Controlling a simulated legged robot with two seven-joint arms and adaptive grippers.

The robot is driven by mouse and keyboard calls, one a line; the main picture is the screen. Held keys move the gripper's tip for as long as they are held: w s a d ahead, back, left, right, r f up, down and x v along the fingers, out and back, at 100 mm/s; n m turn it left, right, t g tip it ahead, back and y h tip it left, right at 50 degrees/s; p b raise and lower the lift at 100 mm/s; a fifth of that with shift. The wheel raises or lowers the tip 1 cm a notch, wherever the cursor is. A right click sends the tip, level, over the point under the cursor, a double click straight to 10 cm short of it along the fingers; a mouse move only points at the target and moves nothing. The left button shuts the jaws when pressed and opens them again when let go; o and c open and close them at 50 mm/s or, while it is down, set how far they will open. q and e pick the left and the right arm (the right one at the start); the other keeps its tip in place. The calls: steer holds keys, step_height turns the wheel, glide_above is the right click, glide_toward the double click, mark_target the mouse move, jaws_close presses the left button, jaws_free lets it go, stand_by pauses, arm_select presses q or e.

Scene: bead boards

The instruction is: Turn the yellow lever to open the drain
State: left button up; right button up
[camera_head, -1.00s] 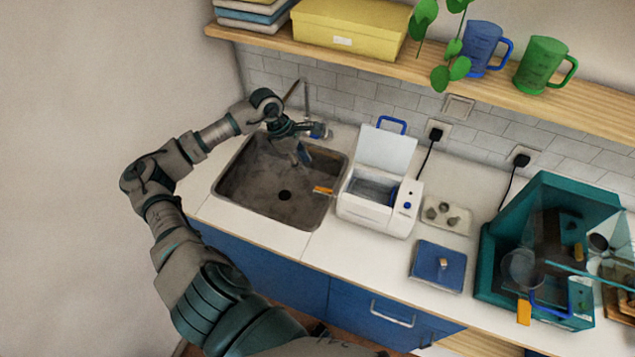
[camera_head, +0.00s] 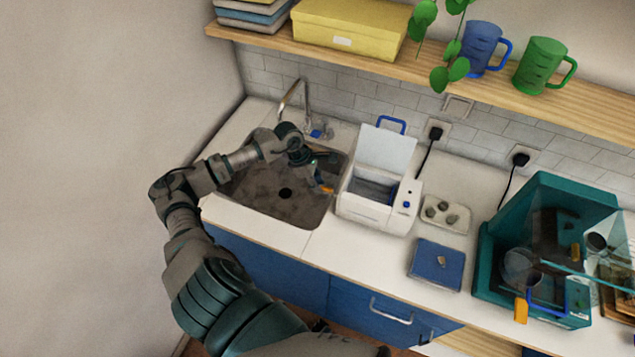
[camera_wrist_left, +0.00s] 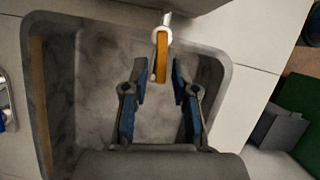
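The yellow lever (camera_head: 327,189) shows as a small orange piece at the right side of the steel sink (camera_head: 262,205). In the left wrist view the yellow lever (camera_wrist_left: 163,62) hangs from a white round mount at the sink's rim. My left gripper (camera_head: 318,176) is over the sink, close to the lever. In the left wrist view my left gripper (camera_wrist_left: 158,76) is open, and the lever's lower end appears between its two blue-sided fingertips. I see no contact. The depth gap is hard to judge. The dark drain hole (camera_head: 285,193) is in the sink floor. My right gripper is out of view.
A white machine (camera_head: 375,212) with a raised lid stands just right of the sink. A blue scale (camera_head: 437,265), a tray of stones (camera_head: 458,224) and a teal box (camera_head: 487,280) are further right. The front counter strip is clear.

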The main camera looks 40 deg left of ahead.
arm_select(q)
jaws_close()
steer(key=b, duration=0.1)
steer(key=m+b, duration=0.1)
steer(key=b, duration=0.1)
steer(key=shift+w+a+f+m+g, duration=0.15)
steer(key=shift+w+m+g, duration=0.15)
steer(key=shift+w, duration=0.1)
steer(key=shift+r+m, duration=0.25)
steer(key=shift+m, duration=0.05)
steer(key=shift+o, duration=2.2)
jaws_free()
steer(key=shift+f, duration=0.1)
